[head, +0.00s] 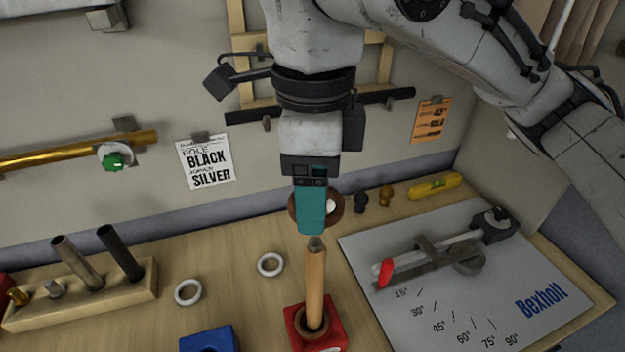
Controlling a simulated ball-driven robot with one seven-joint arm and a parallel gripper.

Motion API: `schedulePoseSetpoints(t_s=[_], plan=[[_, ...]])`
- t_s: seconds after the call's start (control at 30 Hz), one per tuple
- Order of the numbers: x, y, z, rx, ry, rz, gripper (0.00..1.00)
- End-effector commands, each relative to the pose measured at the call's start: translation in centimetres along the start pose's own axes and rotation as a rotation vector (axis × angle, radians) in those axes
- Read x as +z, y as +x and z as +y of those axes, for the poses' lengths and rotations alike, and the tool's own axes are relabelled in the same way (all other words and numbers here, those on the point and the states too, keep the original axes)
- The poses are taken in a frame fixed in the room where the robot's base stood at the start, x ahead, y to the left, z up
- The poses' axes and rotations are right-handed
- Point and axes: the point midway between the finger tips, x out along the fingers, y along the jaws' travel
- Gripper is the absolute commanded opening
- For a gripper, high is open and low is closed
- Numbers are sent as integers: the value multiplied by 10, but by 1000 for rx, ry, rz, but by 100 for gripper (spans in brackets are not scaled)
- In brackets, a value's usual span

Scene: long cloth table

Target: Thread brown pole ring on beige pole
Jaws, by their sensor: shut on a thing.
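The beige pole (315,282) stands nearly upright in a red square base (336,333) at the bottom centre. A darker brown rim shows around the pole's foot; I cannot tell whether it is a ring or part of the base. My gripper (311,222), with teal fingers, points down just above the pole's tip. It is shut on the brown pole ring (338,209), which shows on both sides of the fingers. The fingers hide the ring's middle, and I cannot tell its exact tilt or whether its hole lines up with the tip.
Two pale rings (188,292) (271,264) lie left of the pole. A blue base (212,340) stands front left, a wooden rack (115,293) with dark poles further left. An angle board (465,330) with a red-tipped rod lies right. Small knobs and a yellow level (435,186) sit behind.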

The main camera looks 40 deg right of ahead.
Motion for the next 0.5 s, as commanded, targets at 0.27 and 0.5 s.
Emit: schedulePoseSetpoints(t_s=[0.27,0.5], plan=[[0,21,0,0,1,-1,35],[0,36,0,-1,0,1,35]])
